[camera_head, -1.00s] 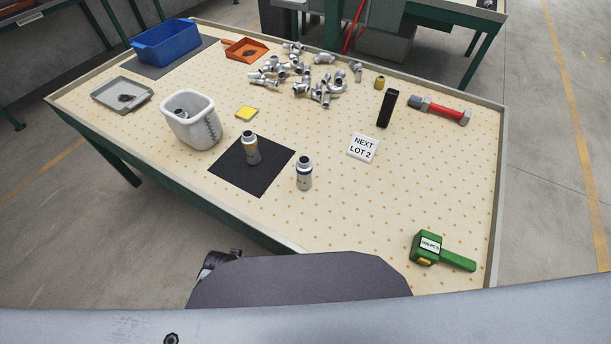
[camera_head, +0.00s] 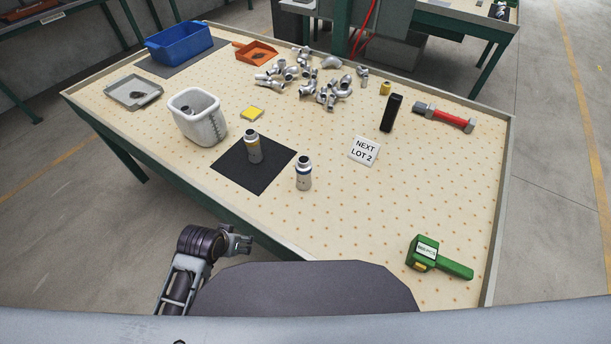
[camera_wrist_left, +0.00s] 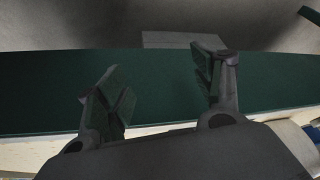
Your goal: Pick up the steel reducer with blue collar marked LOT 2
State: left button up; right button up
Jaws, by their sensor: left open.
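A steel reducer with a blue collar (camera_head: 304,173) stands upright on the table, just right of the black mat (camera_head: 233,180). Any lot marking on it is too small to read. A second steel reducer, with a yellow collar (camera_head: 253,147), stands upright on the mat. A white card (camera_head: 364,151) reading "NEXT LOT 2" lies to the right. My left gripper (camera_head: 240,243) is at the table's front edge, left of and nearer than both reducers. In the left wrist view its fingers (camera_wrist_left: 165,85) are apart and empty, facing the green table side. My right gripper is not in view.
A white bin (camera_head: 198,118), a grey tray (camera_head: 133,93) and a blue crate (camera_head: 180,42) stand at the left. Several steel fittings (camera_head: 310,78) are piled at the back. A black upright block (camera_head: 391,112) and green tool (camera_head: 438,258) are right.

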aim_at(301, 176)
pick_arm(q)
jog(key=w+d+r+t+h, duration=0.1)
jog(key=w+d+r, duration=0.1)
jog(key=w+d+r+m+t, duration=0.1)
jog(key=w+d+r+t, duration=0.1)
jog(key=d+r, duration=0.1)
jog(key=w+d+r+t+h, duration=0.1)
jog(key=w+d+r, duration=0.2)
jog(key=shift+d+m+t+h, duration=0.2)
jog(key=shift+m+t+h, duration=0.1)
jog(key=shift+t, duration=0.1)
jog(key=w+d+r+m+t+h, duration=0.1)
jog(key=w+d+r+t+h, duration=0.1)
jog(key=d, duration=0.4)
jog(key=shift+w+d+r+t+h, duration=0.2)
jog(key=shift+d+r+t+h, duration=0.2)
jog(key=shift+r+h, duration=0.25)
jog(key=shift+x, duration=4.15)
jog(key=shift+w+f, duration=0.1)
jog(key=shift+f, duration=0.05)
